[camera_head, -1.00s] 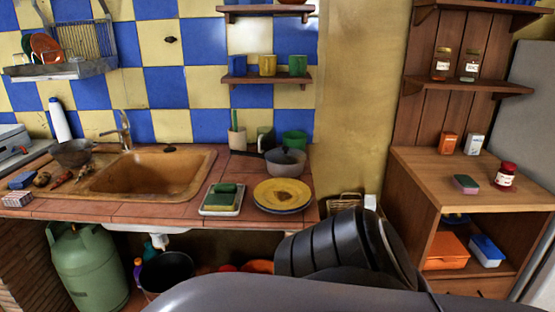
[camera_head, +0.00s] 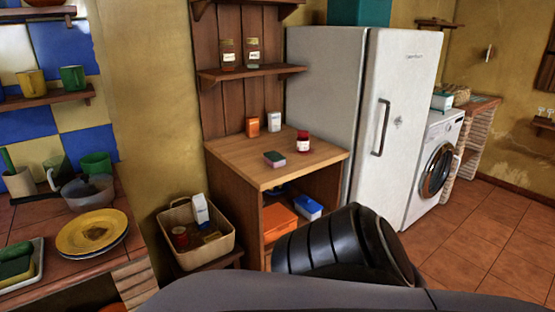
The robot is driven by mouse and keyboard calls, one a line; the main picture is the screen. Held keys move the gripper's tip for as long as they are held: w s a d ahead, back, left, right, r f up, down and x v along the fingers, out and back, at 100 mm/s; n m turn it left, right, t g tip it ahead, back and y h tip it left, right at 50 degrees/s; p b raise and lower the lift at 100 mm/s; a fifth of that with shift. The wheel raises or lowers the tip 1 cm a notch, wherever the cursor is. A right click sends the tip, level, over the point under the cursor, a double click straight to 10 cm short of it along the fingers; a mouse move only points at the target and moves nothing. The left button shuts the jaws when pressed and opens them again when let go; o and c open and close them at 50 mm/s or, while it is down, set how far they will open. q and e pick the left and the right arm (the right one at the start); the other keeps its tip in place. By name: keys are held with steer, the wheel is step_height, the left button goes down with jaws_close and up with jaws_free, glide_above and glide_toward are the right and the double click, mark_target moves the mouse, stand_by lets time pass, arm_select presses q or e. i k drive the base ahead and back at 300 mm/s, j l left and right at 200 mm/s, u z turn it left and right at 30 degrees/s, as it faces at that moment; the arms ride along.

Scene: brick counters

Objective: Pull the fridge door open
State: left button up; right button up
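The white fridge (camera_head: 335,90) stands right of the wooden cabinet, against the back wall. Its door (camera_head: 400,130) faces right and toward me, and looks closed. A grey vertical handle (camera_head: 380,127) is on the left part of the door. My dark arm parts fill the bottom middle of the view, in front of the cabinet and the fridge's foot. Neither gripper's fingers show in the head view.
A wooden cabinet (camera_head: 245,155) with jars and boxes stands left of the fridge. A basket (camera_head: 205,250) sits on a low stand. A washing machine (camera_head: 434,168) stands right of the fridge. Tiled floor (camera_head: 480,235) is open at the right.

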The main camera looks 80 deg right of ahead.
mark_target(401, 65)
steer(key=z, duration=3.45)
steer(key=i+l+u, duration=0.3)
steer(key=i+l, duration=0.45)
steer(key=i+l+u, duration=0.3)
steer(key=i+l, duration=0.45)
steer(key=l, duration=0.15)
